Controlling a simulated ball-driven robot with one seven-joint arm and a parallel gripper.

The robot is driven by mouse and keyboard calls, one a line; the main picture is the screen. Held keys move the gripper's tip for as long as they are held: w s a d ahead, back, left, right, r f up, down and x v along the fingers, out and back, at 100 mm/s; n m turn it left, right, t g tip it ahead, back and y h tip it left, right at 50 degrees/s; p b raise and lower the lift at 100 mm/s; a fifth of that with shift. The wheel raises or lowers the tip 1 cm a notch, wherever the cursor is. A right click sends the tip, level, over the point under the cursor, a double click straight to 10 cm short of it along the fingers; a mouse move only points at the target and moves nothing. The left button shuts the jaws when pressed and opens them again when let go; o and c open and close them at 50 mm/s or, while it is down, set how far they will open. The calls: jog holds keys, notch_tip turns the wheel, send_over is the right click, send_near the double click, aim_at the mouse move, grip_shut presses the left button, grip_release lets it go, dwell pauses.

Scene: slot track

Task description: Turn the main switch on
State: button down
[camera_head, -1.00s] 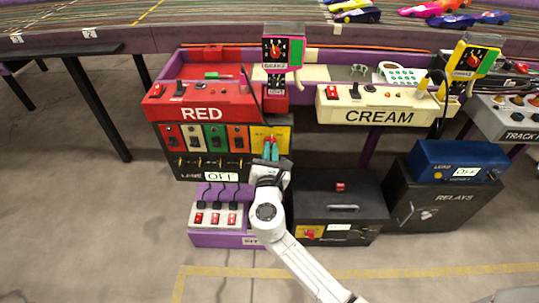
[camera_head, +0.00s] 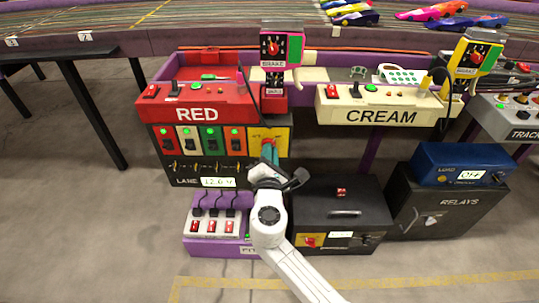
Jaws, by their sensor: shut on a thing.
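The main switch sits on the yellow panel (camera_head: 283,141) at the right end of the black lane box, below the red station. A small bit of red shows at my fingertips there; most of the switch handle is hidden behind my gripper. My gripper (camera_head: 268,150), with teal fingertips, is shut on the switch handle. The lane display (camera_head: 218,182) shows digits that look like 12.0. Small green lamps (camera_head: 213,132) are lit along the lane box.
A purple box (camera_head: 212,249) with several red switches stands below the lane box, left of my arm. A black box (camera_head: 342,210) with a handle stands right of my arm. A blue load box (camera_head: 463,162) reads OFF. Floor in front is clear.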

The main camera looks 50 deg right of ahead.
dwell(0.3)
jog(key=c, duration=1.2)
grip_release()
jog(key=p+v, duration=0.2)
jog(key=v, duration=0.8)
jog(key=shift+s+a, duration=0.3)
